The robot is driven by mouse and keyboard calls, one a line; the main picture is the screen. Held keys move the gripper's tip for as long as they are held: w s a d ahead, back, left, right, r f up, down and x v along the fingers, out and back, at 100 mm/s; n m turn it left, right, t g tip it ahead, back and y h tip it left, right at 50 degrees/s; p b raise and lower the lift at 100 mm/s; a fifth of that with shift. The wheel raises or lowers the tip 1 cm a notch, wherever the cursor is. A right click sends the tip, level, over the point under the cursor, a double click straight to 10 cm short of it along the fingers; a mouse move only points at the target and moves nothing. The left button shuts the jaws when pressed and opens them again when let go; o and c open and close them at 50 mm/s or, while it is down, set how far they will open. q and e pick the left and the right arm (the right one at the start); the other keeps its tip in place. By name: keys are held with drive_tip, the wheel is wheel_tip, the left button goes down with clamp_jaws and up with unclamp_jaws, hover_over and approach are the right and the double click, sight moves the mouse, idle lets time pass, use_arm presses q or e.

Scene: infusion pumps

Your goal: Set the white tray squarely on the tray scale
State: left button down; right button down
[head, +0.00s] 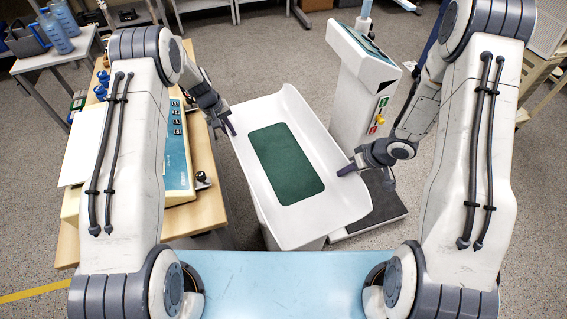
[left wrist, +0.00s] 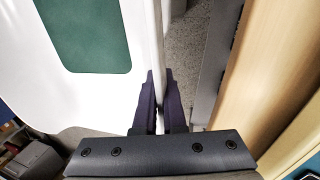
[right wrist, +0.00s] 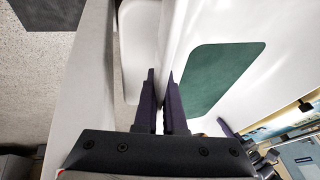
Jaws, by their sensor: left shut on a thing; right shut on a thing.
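The white tray (head: 335,190), with a green mat (head: 287,163) in its middle, lies between my arms, turned at an angle in the head view. My left gripper (head: 227,130) is shut on its left wall; the wall runs between the fingers in the left wrist view (left wrist: 160,80). My right gripper (head: 366,176) is shut on the right wall, as the right wrist view also shows (right wrist: 161,80). A white body (head: 314,244) shows below the tray's near end. The tray hides most of it; I cannot tell whether it is the tray scale or whether they touch.
A white column unit (head: 362,75) with a dark floor platform (head: 385,207) stands just right of the tray. A wooden table (head: 205,165) with a beige-and-teal device (head: 178,165) is at the left. A light blue surface (head: 285,280) lies in front.

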sight(347, 202)
drive_tip(key=shift+s+r, duration=0.1)
drive_tip(key=shift+r, duration=0.05)
idle(0.4)
